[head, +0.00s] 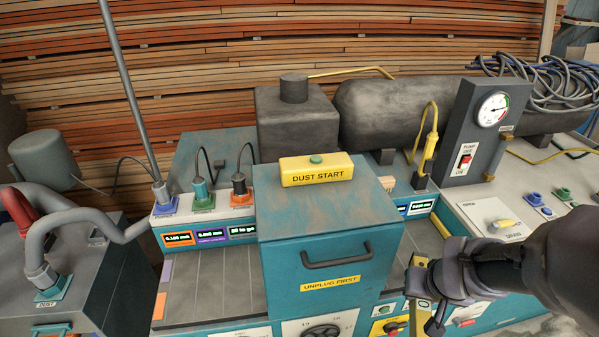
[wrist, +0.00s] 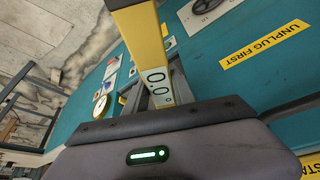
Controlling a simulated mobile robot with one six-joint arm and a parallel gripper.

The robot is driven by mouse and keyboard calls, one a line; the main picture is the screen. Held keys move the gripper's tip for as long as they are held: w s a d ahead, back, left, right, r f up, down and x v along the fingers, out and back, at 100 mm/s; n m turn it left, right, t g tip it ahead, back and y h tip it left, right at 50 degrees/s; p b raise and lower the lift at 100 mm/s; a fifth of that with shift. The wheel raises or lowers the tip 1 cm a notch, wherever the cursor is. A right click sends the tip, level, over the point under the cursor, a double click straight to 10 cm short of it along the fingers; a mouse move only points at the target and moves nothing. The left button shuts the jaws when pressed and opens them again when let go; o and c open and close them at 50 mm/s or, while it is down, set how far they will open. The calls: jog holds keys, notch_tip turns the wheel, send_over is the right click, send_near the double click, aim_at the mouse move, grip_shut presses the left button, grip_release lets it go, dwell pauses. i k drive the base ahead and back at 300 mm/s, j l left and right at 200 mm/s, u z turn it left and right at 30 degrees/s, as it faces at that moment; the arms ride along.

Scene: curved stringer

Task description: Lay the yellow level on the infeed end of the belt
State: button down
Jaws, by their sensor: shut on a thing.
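The yellow level (wrist: 146,45) rises from between the fingers of my gripper (wrist: 160,88) in the wrist view, its far end cut off by the picture's top edge. The gripper is in front of the machine, right of the teal hood. The grey slatted belt (head: 205,292) runs left of the hood and passes behind it, where it is hidden. The belt's visible left part is bare.
The teal hood (head: 325,235) with a handle and a yellow DUST START block (head: 317,170) stands tall beside my gripper. A grey dust unit (head: 75,270) with hoses is at the left. A control panel (head: 495,225) and gauge box (head: 485,120) are at the right.

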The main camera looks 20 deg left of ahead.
aim_at(215, 282)
jog(key=k+j+u, duration=0.15)
jog(key=j+u, duration=0.7)
jog(key=i+j+u, duration=0.1)
jog(key=i, duration=0.2)
jog(key=i+l, duration=0.3)
jog(key=i, duration=0.15)
